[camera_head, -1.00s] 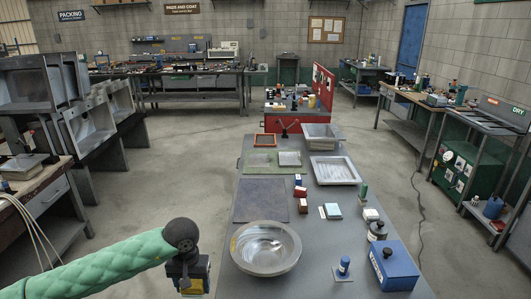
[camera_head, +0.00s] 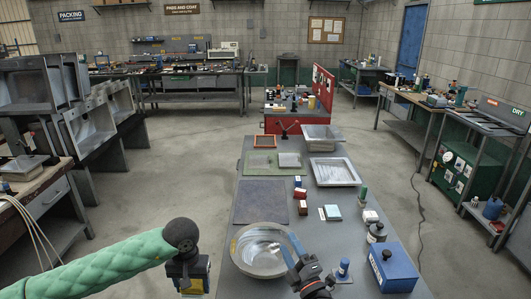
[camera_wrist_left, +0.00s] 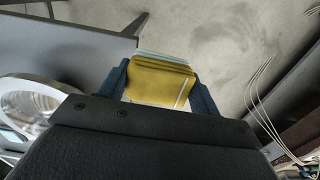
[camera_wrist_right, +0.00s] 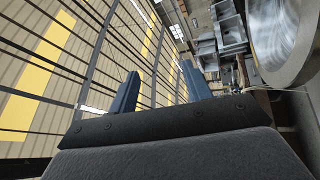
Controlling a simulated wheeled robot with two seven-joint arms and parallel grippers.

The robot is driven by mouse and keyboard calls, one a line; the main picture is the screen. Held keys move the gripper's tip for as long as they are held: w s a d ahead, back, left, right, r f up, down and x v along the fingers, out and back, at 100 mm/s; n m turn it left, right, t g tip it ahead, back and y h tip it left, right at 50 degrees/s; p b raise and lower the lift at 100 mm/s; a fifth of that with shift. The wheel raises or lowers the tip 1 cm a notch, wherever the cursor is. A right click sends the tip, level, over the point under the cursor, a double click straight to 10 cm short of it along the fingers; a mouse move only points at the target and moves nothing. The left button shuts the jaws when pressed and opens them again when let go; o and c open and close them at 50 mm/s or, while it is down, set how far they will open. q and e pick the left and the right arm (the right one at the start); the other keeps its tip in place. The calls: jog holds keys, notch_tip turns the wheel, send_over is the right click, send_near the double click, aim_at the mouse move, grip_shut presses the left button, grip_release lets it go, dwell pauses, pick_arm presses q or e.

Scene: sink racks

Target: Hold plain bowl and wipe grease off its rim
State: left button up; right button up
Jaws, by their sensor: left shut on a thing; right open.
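The plain metal bowl (camera_head: 250,266) sits on the near end of the grey bench, and it also shows in the left wrist view (camera_wrist_left: 14,92) and the right wrist view (camera_wrist_right: 272,62). A small yellow mark (camera_head: 234,246) shows on its left rim. My left gripper (camera_head: 190,287) is beside the bench, left of the bowl, shut on a folded yellow cloth (camera_wrist_left: 160,82). My right gripper (camera_head: 289,246) is open at the bowl's right side, its blue fingers overlapping the rim in the head view. The right wrist view shows nothing between its fingers; contact with the bowl cannot be told.
A blue box (camera_head: 394,270) and a small blue-topped item (camera_head: 343,267) stand right of the bowl. A dark mat (camera_head: 260,202) lies behind it. Small boxes, a bottle (camera_head: 376,233) and metal trays (camera_head: 335,172) fill the bench further back and right.

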pick_arm(q)
jog(key=shift+r, duration=0.1)
pick_arm(e)
jog(key=s+a+r+n+g+y, duration=0.1)
jog(key=a+r+n+g+y, duration=0.4)
jog(key=a+n+g+y, duration=0.65)
pick_arm(q)
jog(key=shift+r, duration=0.1)
pick_arm(e)
jog(key=n+g+h, duration=0.9)
jog(key=n+h, duration=0.6)
jog(key=n, duration=0.7)
send_near(268, 272)
jog(key=shift+s+a+f+t, duration=0.2)
jog(key=shift+s+f+t, duration=0.05)
jog(key=shift+f, duration=0.2)
jog(key=shift+x, duration=1)
jog(key=x, duration=0.3)
pick_arm(q)
notch_tip(268, 272, down, 4)
jog(key=b, duration=0.4)
jog(key=shift+f, duration=0.2)
pick_arm(e)
jog(key=x, duration=0.4)
jog(key=shift+w+a+f, duration=0.1)
jog(key=shift+a+f, duration=0.1)
jog(key=shift+f, duration=0.2)
